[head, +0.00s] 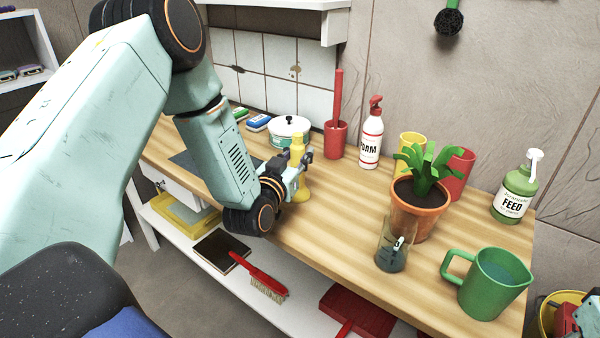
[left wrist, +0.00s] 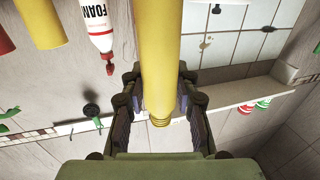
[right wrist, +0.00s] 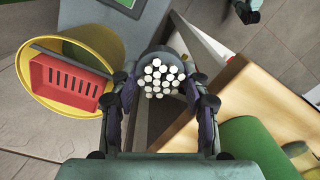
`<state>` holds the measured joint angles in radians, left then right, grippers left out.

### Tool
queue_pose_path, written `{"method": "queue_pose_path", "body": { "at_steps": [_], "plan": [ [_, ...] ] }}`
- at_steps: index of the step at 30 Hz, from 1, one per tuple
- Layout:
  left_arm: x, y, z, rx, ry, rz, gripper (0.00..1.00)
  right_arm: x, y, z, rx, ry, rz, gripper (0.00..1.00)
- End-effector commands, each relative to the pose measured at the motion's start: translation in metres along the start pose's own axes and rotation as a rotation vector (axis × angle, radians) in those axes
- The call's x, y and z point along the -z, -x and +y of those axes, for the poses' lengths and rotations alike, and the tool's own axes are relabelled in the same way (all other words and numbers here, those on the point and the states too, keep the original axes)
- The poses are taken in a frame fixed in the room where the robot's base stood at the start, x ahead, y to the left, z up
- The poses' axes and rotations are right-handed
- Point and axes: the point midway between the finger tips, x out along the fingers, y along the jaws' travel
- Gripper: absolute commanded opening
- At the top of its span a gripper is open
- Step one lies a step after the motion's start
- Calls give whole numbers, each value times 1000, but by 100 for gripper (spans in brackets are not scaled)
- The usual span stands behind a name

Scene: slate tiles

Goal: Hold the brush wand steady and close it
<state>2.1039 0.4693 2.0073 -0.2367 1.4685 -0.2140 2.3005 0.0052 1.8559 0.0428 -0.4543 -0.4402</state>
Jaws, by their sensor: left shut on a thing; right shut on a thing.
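The brush wand (head: 298,147) is a yellow upright tube with a flared foot, standing on the wooden bench. My left gripper (head: 300,165) is shut around it. In the left wrist view the yellow tube (left wrist: 160,60) runs between the fingers and ends in a ridged, thread-like neck. My right gripper (right wrist: 161,95) is shut on a dark round brush head (right wrist: 161,76) with several white bristle tufts. It is held off to the right, apart from the wand, beyond the bench end. Only a bit of that arm shows at the head view's lower right edge.
A white lidded pot (head: 287,131) stands close behind the wand. A plant pot (head: 416,212), a glass beaker (head: 391,256) and a green jug (head: 494,284) stand to its right. A yellow bucket (right wrist: 105,35) with a red basket (right wrist: 72,82) is near my right gripper.

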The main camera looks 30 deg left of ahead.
Motion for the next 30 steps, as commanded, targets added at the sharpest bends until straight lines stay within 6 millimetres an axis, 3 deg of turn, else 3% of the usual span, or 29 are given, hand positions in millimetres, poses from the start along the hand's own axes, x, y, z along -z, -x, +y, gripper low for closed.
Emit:
{"method": "queue_pose_path", "body": {
  "at_steps": [6, 16, 30],
  "plan": [
    [0, 0, 0, 0, 0, 1, 0, 0, 0, 0, 0, 0, 0, 21],
    [6, 0, 0, 1, 1, 4, 0, 0, 2, 0, 0, 0, 0, 21],
    [88, 0, 0, 1, 3, 4, 0, 0, 28, -1, 0, 0, 0, 21]
  ]
}}
